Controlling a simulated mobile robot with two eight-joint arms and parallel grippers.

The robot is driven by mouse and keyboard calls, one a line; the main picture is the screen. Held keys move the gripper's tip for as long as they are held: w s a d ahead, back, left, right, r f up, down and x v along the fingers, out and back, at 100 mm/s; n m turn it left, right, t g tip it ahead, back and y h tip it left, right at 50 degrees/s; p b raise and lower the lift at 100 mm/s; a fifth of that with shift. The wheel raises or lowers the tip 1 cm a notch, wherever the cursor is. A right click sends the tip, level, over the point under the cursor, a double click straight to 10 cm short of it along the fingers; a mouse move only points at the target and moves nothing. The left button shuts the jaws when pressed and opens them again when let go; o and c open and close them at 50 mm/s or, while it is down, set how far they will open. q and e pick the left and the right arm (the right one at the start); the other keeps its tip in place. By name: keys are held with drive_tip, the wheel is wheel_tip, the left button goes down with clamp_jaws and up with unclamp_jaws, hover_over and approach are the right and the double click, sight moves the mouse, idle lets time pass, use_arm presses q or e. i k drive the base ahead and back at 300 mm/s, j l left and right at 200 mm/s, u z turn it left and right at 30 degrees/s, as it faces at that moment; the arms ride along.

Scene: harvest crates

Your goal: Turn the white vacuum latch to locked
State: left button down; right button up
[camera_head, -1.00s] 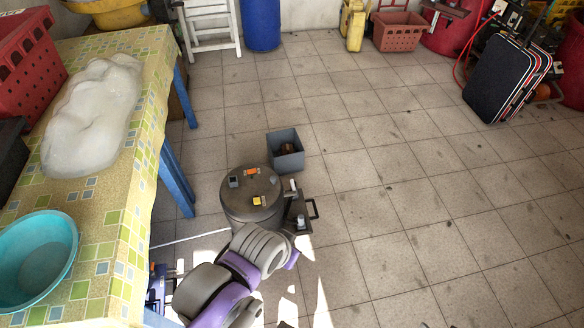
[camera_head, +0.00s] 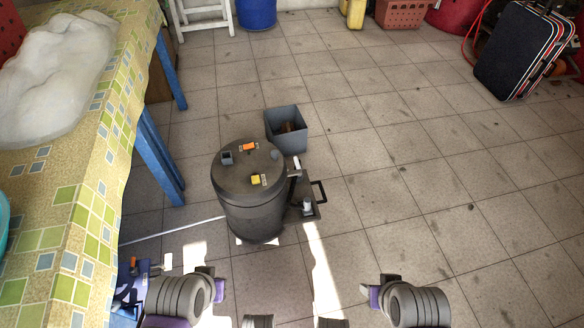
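A dark grey round drum (camera_head: 250,205) stands on the floor in the middle. Its lid carries an orange block (camera_head: 249,146), a yellow block (camera_head: 256,180) and a grey block (camera_head: 227,158). A dark bracket with a handle (camera_head: 320,190) is on its right side. A small white piece (camera_head: 297,163) stands at the bracket's top and another white piece (camera_head: 306,205) sits lower on it. Either may be the vacuum latch; I cannot tell which, nor its setting. My arm links show low at left and right, apart from the drum.
An open grey bin (camera_head: 287,130) with brown contents stands just behind the drum. A table with a checked cloth (camera_head: 85,215) and blue legs fills the left. A dark suitcase (camera_head: 520,55) stands back right. Tiled floor right of the drum is clear.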

sight(297, 162)
drive_tip(key=z, duration=1.55)
drive_tip(key=i+l, duration=0.15)
drive_tip(key=i, duration=0.4)
drive_tip(key=i+l+u, duration=0.1)
drive_tip(key=i, duration=0.5)
drive_tip(key=i+j+u, duration=0.1)
drive_tip(key=i+u, duration=0.35)
drive_tip(key=i, duration=0.25)
drive_tip(key=i+l+u, duration=0.1)
drive_tip(key=i+u, duration=0.4)
drive_tip(key=i, duration=0.15)
drive_tip(key=i+u, duration=0.35)
drive_tip(key=i, duration=0.4)
drive_tip(key=i+l+u, duration=0.2)
drive_tip(key=i+u, duration=0.15)
drive_tip(key=i, duration=0.4)
drive_tip(key=i+u, duration=0.8)
drive_tip(key=i+l+u, duration=0.2)
drive_tip(key=u, duration=3.5)
drive_tip(key=l, duration=0.1)
